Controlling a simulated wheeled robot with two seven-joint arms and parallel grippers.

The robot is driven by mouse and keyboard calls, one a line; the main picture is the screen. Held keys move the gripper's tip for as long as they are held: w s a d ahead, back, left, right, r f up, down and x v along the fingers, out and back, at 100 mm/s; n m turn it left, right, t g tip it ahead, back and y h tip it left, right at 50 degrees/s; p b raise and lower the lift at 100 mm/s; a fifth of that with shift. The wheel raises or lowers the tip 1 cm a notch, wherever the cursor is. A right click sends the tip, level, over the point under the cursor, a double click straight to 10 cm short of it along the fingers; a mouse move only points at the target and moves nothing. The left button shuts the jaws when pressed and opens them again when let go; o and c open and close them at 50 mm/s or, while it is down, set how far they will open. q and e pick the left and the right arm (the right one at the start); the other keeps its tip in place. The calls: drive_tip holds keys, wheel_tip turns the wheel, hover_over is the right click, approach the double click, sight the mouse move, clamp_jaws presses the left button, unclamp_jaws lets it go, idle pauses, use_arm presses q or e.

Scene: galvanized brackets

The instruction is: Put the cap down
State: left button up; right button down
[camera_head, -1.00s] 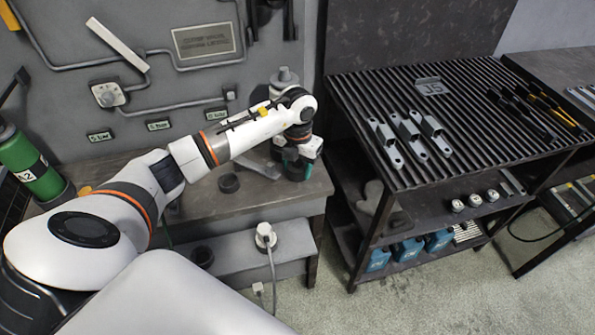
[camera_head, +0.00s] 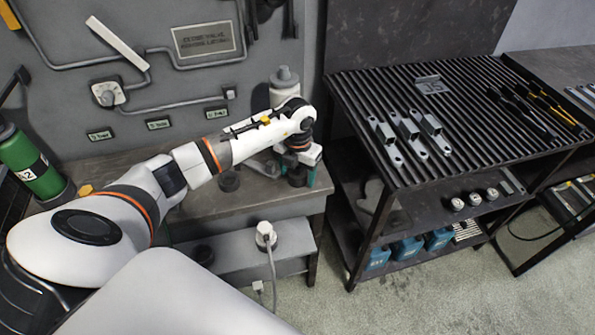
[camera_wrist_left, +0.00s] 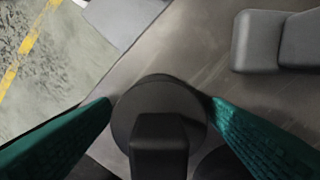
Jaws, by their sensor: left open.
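The cap (camera_wrist_left: 130,108) is a dark round disc with a raised dark block on top. In the left wrist view it lies between the two teal fingers of my left gripper (camera_wrist_left: 160,103), with the bench top around it. The fingers are spread, one on each side of the cap. In the head view my left gripper (camera_head: 299,174) points down over the right end of the workbench (camera_head: 255,200), and the cap is mostly hidden by it there. I cannot tell whether the fingers touch the cap. My right gripper is not in view.
A slatted rack table (camera_head: 470,125) with metal brackets (camera_head: 410,130) stands to the right, past a gap. A green cylinder (camera_head: 38,170) is at far left.

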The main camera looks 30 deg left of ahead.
use_arm(q)
wheel_tip(320, 180, up, 12)
drive_tip(key=shift+r+b, duration=0.1)
drive_tip(key=shift+b, duration=0.85)
